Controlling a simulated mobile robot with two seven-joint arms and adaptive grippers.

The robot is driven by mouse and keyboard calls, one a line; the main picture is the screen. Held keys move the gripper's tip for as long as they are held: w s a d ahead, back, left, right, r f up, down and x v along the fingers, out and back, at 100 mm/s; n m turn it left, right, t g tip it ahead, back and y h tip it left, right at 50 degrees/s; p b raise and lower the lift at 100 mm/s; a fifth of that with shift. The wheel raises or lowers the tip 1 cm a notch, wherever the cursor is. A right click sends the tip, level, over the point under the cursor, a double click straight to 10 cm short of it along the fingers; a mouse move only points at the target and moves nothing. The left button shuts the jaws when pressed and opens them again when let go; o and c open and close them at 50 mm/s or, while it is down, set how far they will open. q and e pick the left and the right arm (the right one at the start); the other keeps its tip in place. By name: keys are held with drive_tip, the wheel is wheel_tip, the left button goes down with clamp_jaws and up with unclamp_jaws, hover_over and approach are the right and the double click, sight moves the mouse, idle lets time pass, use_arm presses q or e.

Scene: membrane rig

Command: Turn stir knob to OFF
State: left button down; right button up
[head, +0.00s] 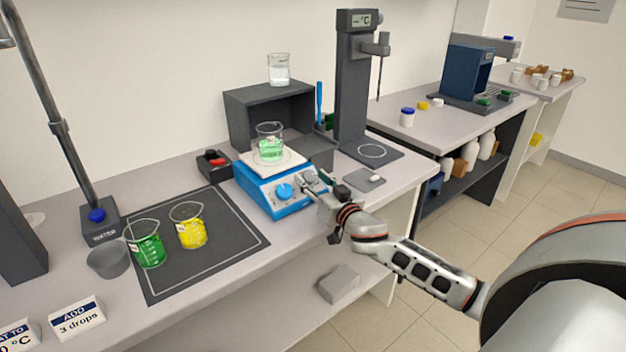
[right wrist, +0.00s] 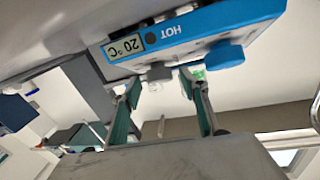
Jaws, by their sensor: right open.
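The blue hot plate stirrer (head: 268,200) stands on the bench with a beaker of green liquid (head: 269,147) on its white top. Its front has a large blue knob (head: 284,191), also in the right wrist view (right wrist: 224,54), and a smaller grey knob (right wrist: 158,71). I cannot read which knob is for stirring. My right gripper (head: 310,186) is at the right part of the front. In the right wrist view, its open fingers (right wrist: 160,76) are on either side of the grey knob; contact cannot be told. My left gripper is not in view.
A dark mat (head: 215,265) holds beakers of green (head: 148,243) and yellow liquid (head: 189,226). A black-and-red object (head: 214,164) lies left of the stirrer. A dark shelf box (head: 262,98) and a tall dark stand (head: 352,90) stand behind. The display (right wrist: 124,47) reads 20 °C.

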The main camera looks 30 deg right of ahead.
drive_tip(key=shift+c, duration=0.4)
drive_tip(key=c, duration=1)
